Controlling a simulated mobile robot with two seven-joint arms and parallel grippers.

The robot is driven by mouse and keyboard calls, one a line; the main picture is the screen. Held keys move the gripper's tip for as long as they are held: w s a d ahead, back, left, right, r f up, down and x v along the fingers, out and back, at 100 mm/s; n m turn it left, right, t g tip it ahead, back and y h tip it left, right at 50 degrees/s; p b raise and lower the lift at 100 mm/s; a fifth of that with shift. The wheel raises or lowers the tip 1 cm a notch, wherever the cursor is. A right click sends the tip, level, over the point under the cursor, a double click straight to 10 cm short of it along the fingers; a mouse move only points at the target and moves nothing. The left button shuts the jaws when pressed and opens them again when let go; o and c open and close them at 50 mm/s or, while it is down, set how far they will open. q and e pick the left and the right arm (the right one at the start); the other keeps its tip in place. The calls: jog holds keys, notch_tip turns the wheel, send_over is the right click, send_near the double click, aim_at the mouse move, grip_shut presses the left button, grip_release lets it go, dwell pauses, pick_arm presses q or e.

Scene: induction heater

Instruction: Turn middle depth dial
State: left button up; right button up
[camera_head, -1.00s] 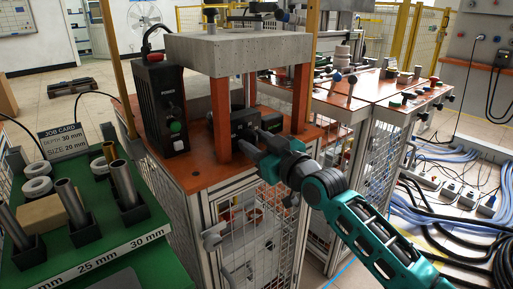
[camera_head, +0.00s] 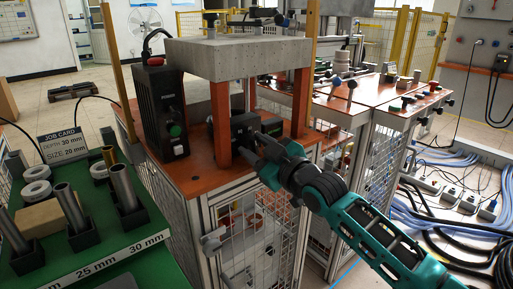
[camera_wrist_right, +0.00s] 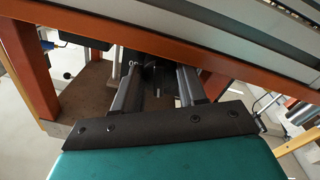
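A black box-shaped unit (camera_head: 242,126) sits on the orange top under the grey slab, between the orange legs. No separate depth dial can be made out; the side facing my right gripper is partly hidden. My right gripper (camera_head: 254,156) is at the near edge of the orange top, its fingers pointing at the black unit. In the right wrist view the two fingers (camera_wrist_right: 157,84) stand apart, with dark parts between or beyond them; contact cannot be told. My left gripper is not in view.
The grey slab (camera_head: 240,52) and orange legs (camera_head: 220,128) closely frame the space around my right gripper. A black power box (camera_head: 163,110) stands left. A green bench (camera_head: 150,222) holds metal tubes, rings and a job card (camera_head: 63,144). Cables (camera_head: 440,215) lie on the floor at right.

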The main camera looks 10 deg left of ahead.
jog(key=o, duration=0.4)
jog(key=shift+o, duration=0.2)
